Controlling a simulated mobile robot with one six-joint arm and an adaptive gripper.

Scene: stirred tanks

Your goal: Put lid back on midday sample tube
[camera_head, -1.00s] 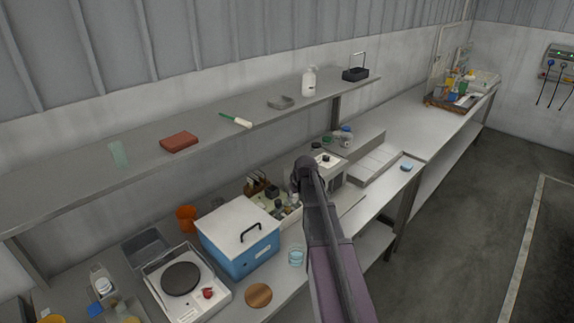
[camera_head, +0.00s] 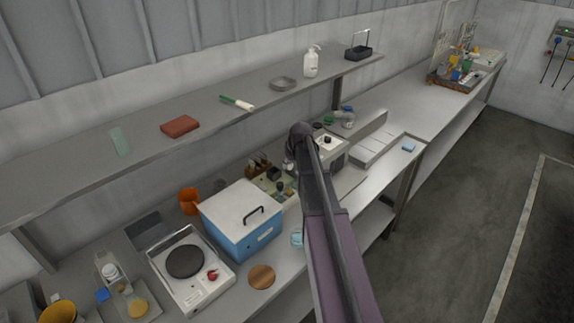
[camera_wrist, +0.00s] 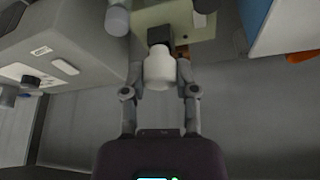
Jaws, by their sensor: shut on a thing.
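My gripper (camera_wrist: 160,78) is shut on a white, rounded lid-like piece (camera_wrist: 160,68) in the wrist view. A dark square-looking top (camera_wrist: 159,36) shows just beyond it; I cannot tell whether they touch. A pale green rack or tray (camera_wrist: 185,25) lies behind, with a grey round-ended item (camera_wrist: 117,18) at its left and another (camera_wrist: 205,5) at the top. I cannot tell which one is the midday sample tube. In the head view my arm hides most of the gripper, which is over the right end of the tray (camera_head: 265,184) of small bottles.
A blue box with a white lid (camera_head: 240,218) stands left of the tray. A grey instrument (camera_head: 333,152) stands close on the right, also large in the wrist view (camera_wrist: 60,50). A hot plate (camera_head: 190,270) and orange cup (camera_head: 189,200) are farther left. A shelf (camera_head: 200,120) runs above.

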